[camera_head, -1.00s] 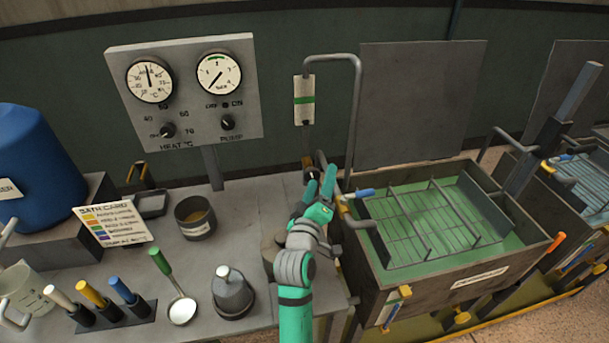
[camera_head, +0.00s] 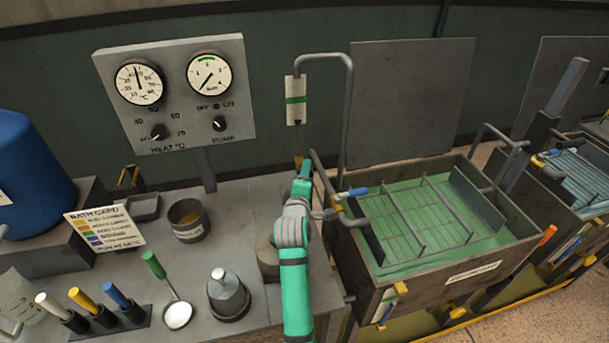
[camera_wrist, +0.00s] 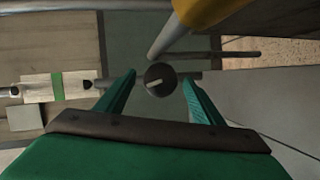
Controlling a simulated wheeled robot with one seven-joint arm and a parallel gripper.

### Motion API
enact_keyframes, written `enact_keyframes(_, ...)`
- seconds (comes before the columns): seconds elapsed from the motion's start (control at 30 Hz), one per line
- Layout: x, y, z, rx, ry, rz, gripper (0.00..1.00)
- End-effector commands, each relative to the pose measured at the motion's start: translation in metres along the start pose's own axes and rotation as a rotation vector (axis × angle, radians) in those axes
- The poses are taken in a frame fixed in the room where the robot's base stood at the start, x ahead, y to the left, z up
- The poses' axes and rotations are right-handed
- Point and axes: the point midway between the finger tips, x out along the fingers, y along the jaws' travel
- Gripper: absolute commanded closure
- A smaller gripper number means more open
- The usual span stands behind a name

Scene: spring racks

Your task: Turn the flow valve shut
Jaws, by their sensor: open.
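A round dark knob (camera_wrist: 159,79) with a pale line across its face sits on a grey pipe in the wrist view; it looks like the flow valve. My gripper (camera_wrist: 159,84) is open, with one green finger on each side of the knob. I cannot tell whether either finger touches it. In the head view, my gripper (camera_head: 304,176) is below the white flow gauge (camera_head: 296,101) with a green band, and hides most of the knob. The gauge also shows at the left of the wrist view (camera_wrist: 42,88).
A bent grey pipe (camera_head: 348,110) stands just right of my gripper. The gauge panel (camera_head: 180,95) stands at the left; a dark pot (camera_head: 188,222) is on the bench.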

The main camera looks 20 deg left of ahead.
Motion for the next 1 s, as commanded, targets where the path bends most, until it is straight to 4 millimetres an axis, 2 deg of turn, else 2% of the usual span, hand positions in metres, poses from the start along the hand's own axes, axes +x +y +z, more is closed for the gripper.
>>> enact_keyframes(0.2,0.020,0.000,-0.001,0.000,0.000,-0.001,0.39)
enact_keyframes(0.5,0.022,0.000,0.000,0.000,0.000,0.000,0.39)
enact_keyframes(0.53,0.022,0.000,0.000,0.000,0.000,0.000,0.41)
enact_keyframes(0.7,0.022,0.000,0.000,0.000,0.000,0.000,0.80)
enact_keyframes(0.87,0.022,0.001,0.000,0.024,0.004,-0.008,0.80)
enact_keyframes(1.0,0.023,0.001,0.001,0.144,0.024,-0.058,0.80)
